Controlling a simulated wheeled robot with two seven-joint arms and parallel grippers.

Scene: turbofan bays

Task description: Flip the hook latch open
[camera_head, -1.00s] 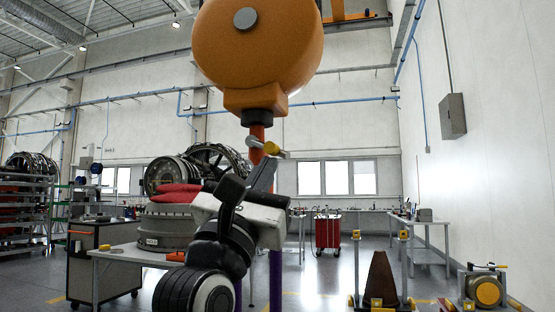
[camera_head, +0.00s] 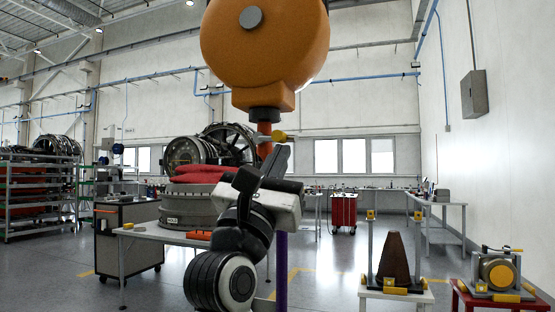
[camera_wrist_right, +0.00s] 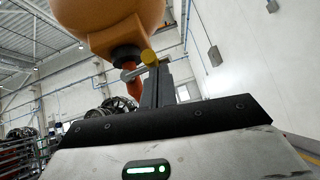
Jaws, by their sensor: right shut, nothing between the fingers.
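A large orange hoist block (camera_head: 262,75) hangs at the top of the head view, with a black collar and a red-orange hook (camera_head: 264,129) below it. A grey lever with a yellow end (camera_head: 279,135), apparently the hook latch, sticks out to the right at the hook. It also shows in the wrist view, with its yellow knob (camera_wrist_right: 149,57) and grey bar. My right gripper (camera_head: 283,150) points up, shut and empty, with its fingertips just below the yellow end. In the wrist view the fingers (camera_wrist_right: 155,82) reach close to the knob; I cannot tell whether they touch. The left gripper is out of view.
Behind stands a table (camera_head: 140,232) with a grey drum and red cloth, and engines beyond. A white stand (camera_head: 395,294) with a dark cone and a red stand (camera_head: 505,303) are at the lower right. Open floor lies between.

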